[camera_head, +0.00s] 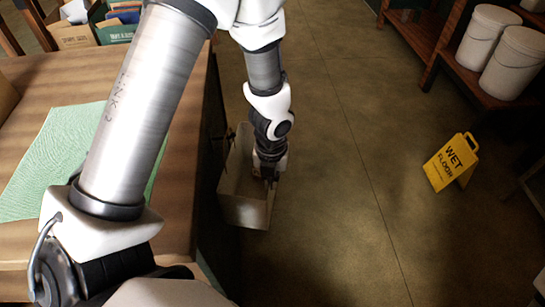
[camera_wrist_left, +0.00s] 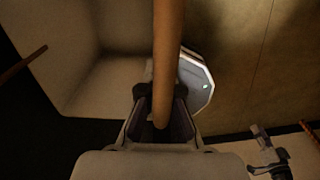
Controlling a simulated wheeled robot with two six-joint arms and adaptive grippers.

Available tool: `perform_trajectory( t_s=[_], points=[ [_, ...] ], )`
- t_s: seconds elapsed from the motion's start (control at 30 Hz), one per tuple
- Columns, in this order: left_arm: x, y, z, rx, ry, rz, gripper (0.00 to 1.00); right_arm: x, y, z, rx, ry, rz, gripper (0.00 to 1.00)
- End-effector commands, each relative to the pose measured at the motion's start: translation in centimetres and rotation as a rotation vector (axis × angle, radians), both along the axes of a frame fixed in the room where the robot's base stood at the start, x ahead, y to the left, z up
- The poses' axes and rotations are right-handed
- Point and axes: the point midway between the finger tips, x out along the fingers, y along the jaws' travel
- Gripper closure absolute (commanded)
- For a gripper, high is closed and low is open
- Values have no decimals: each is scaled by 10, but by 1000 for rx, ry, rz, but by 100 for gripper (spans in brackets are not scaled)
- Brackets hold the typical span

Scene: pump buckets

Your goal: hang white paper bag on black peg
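The white paper bag (camera_head: 245,211) looks pale beige in the dim light. It is open at the top and hangs beside the counter's right side, above the floor. My left gripper (camera_head: 267,172) is at its right rim. In the left wrist view, the gripper (camera_wrist_left: 162,112) is closed around a brown bag handle (camera_wrist_left: 166,60). The bag's inside (camera_wrist_left: 105,85) lies left of the handle, and a white tag (camera_wrist_left: 196,85) shows at its right. I cannot make out a black peg; the counter's side is dark and partly behind my arm. My right gripper is not identifiable.
A wooden counter (camera_head: 185,200) with a green mat (camera_head: 55,150) stands at left. A yellow wet-floor sign (camera_head: 452,162) stands on open floor at right. White buckets (camera_head: 513,64) sit on a shelf at upper right. Boxes (camera_head: 72,35) lie at upper left.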

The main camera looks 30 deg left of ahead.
Motion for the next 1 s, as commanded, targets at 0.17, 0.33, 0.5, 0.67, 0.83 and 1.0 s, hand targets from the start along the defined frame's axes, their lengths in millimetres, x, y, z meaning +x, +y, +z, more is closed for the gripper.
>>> perform_trajectory(
  t_s=[0.17, 0.33, 0.5, 0.67, 0.83, 1.0],
  points=[
    [0, 0, 0, 0, 0, 0, 100, 0, 0, 0, 0, 0, 0, 60],
    [0, 0, 0, 0, 0, 0, 100, 0, 0, 0, 0, 0, 0, 60],
    [0, 0, 0, 0, 0, 0, 77, 0, 0, 0, 0, 0, 0, 60],
    [0, 0, 0, 0, 0, 0, 65, 0, 0, 0, 0, 0, 0, 60],
    [0, 0, 1, 0, 0, 0, 65, 0, 0, 0, 0, 0, 0, 60],
    [2, 0, 18, 2, -5, 1, 65, 0, 0, 1, 0, 0, 0, 60]
  ],
)
